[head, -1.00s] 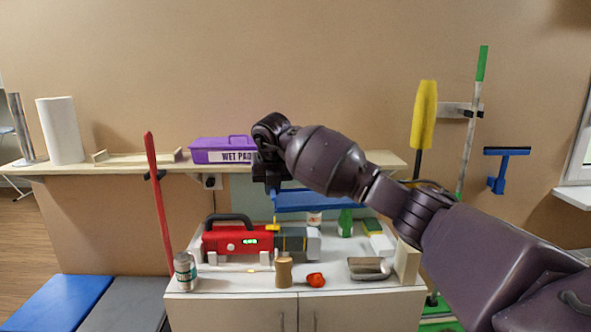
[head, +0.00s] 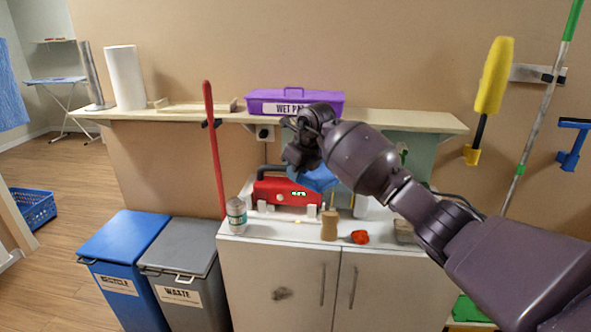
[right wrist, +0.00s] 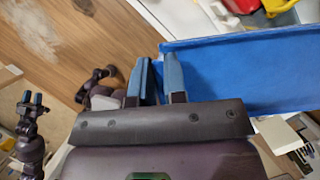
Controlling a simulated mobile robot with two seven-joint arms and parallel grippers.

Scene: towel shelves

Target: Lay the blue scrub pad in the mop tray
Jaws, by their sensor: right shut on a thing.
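My right gripper (head: 298,160) is above the cabinet, in front of the shelf, and is shut on the blue scrub pad (head: 318,179). In the right wrist view the pad (right wrist: 245,75) is a broad flat blue slab held at its edge between the fingers (right wrist: 160,80). My arm hides part of the pad in the head view. My left gripper (right wrist: 31,98) shows small at the left of the right wrist view, its fingertips slightly apart and empty. A shallow wooden tray (head: 196,107) lies on the shelf; I cannot tell if it is the mop tray.
The shelf (head: 400,118) carries a purple wet-pad box (head: 295,101) and a paper roll (head: 125,78). The cabinet top holds a red machine (head: 285,192), a spray can (head: 236,215) and a brush (head: 329,226). Blue (head: 125,238) and grey (head: 180,247) bins stand left.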

